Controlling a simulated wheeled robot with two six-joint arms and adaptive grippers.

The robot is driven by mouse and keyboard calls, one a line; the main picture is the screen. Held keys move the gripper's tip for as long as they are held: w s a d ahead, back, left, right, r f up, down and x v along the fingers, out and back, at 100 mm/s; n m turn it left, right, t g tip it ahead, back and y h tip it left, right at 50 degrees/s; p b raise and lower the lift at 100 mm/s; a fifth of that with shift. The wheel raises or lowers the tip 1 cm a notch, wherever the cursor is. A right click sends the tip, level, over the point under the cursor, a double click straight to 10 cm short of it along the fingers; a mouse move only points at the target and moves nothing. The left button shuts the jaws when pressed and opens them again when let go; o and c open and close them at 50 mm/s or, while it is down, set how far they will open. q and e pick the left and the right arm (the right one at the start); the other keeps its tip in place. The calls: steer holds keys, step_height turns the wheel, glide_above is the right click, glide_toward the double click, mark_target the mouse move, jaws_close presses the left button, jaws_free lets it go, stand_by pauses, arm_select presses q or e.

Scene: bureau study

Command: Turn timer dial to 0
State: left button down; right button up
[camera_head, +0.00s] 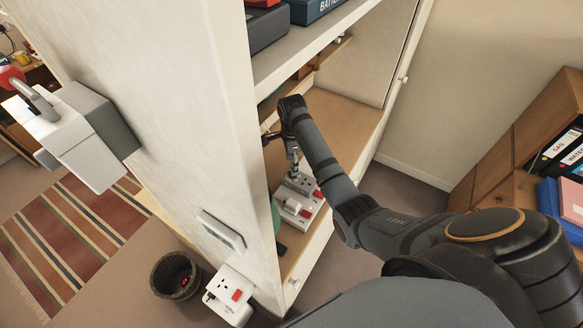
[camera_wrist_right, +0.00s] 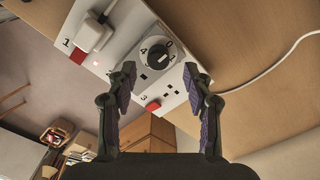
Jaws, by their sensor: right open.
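The timer dial (camera_wrist_right: 157,53) is a round black knob on a white plate with dark numerals around it, in the right wrist view. It sits on a white socket strip (camera_wrist_right: 119,36), which also shows on the cupboard's lower shelf in the head view (camera_head: 307,188). My right gripper (camera_wrist_right: 159,70) is open. Its two fingertips stand apart on either side of the view, just below the dial, and grip nothing. In the head view my right gripper (camera_head: 292,158) is over the strip; the dial is not clear there. My left gripper is not in view.
A white plug (camera_wrist_right: 92,34) and red switches (camera_wrist_right: 153,105) are on the strip near the dial. A white cable (camera_wrist_right: 265,73) runs away to the right. The cupboard's side wall (camera_head: 190,130) and upper shelf (camera_head: 315,45) bound the space around my right arm.

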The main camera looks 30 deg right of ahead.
steer(key=f, duration=0.3)
steer(key=shift+s+d+f+p, duration=0.1)
steer(key=shift+s+f+p, duration=0.1)
steer(key=shift+f+p, duration=0.15)
steer(key=shift+f, duration=0.3)
steer(key=c, duration=0.7)
jaws_close()
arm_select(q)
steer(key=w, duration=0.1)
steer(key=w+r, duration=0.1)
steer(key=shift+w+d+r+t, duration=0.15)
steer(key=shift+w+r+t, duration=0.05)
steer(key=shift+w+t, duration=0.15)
